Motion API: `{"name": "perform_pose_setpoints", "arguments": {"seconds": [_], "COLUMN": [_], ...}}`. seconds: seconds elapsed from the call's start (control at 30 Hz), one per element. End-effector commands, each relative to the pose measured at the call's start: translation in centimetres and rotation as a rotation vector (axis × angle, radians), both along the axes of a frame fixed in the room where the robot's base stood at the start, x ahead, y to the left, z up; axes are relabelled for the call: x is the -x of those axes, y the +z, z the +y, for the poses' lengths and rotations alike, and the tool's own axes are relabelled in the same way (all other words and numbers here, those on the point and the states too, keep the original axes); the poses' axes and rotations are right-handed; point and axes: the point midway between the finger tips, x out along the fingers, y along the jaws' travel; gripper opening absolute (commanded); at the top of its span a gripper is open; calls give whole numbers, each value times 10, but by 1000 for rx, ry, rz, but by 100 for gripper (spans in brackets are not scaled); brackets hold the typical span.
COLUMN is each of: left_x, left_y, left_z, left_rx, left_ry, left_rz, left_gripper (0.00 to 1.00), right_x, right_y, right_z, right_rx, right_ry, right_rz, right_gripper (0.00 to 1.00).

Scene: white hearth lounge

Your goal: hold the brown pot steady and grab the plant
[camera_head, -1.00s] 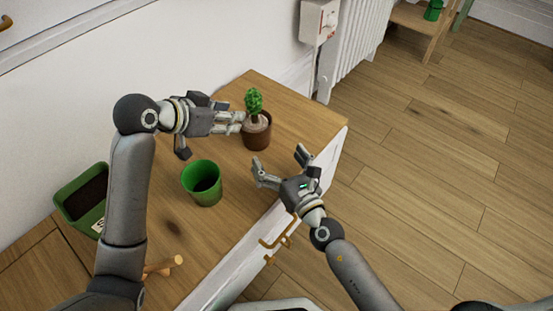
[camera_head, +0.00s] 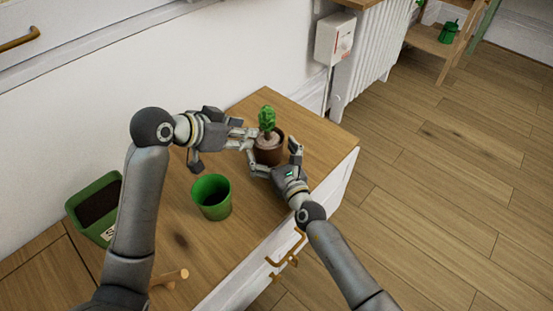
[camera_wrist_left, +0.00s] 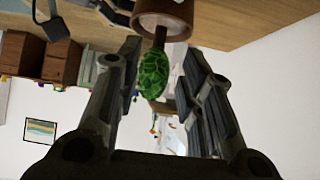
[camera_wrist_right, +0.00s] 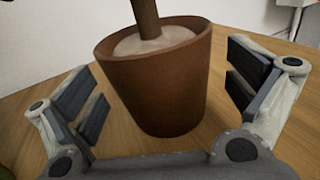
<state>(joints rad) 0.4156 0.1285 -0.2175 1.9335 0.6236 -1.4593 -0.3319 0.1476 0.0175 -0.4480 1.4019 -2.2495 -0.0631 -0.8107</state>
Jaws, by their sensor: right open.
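The brown pot (camera_head: 268,155) stands upright on the wooden cabinet top, with the green plant (camera_head: 267,119) rising from pale soil. In the right wrist view the pot (camera_wrist_right: 160,80) sits between the open fingers of my right gripper (camera_wrist_right: 170,95), with gaps on both sides. My right gripper (camera_head: 277,158) is low at the pot's near side. My left gripper (camera_head: 245,138) reaches in from the left at the plant's stem. In the left wrist view the plant (camera_wrist_left: 153,74) is between the spread fingers of my left gripper (camera_wrist_left: 155,75), upside down, apparently untouched.
An empty green pot (camera_head: 211,198) stands nearer on the cabinet top (camera_head: 180,240). A green planter box (camera_head: 95,205) with dark soil is at the left, and a wooden-handled tool (camera_head: 170,277) lies near the front. The wall bounds the back; a drop to the floor lies right.

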Motion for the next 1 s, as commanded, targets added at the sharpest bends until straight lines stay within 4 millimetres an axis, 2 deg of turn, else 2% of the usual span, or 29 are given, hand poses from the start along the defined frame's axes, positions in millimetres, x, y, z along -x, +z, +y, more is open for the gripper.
{"name": "perform_pose_setpoints", "arguments": {"seconds": [0.4, 0.8, 1.0], "left_x": [0, 0, -4], "left_y": [0, 0, -5], "left_z": [0, 0, 4], "left_rx": [0, 0, -61], "left_ry": [0, 0, -5], "left_rz": [0, 0, -44], "left_gripper": [36, 36, 61], "right_x": [-6, -6, -6], "right_y": [0, 0, 0], "right_z": [3, 3, 3], "right_rx": [1, 1, 1], "right_ry": [1, 0, 0], "right_rz": [0, 0, 0], "right_gripper": [100, 51, 51]}}
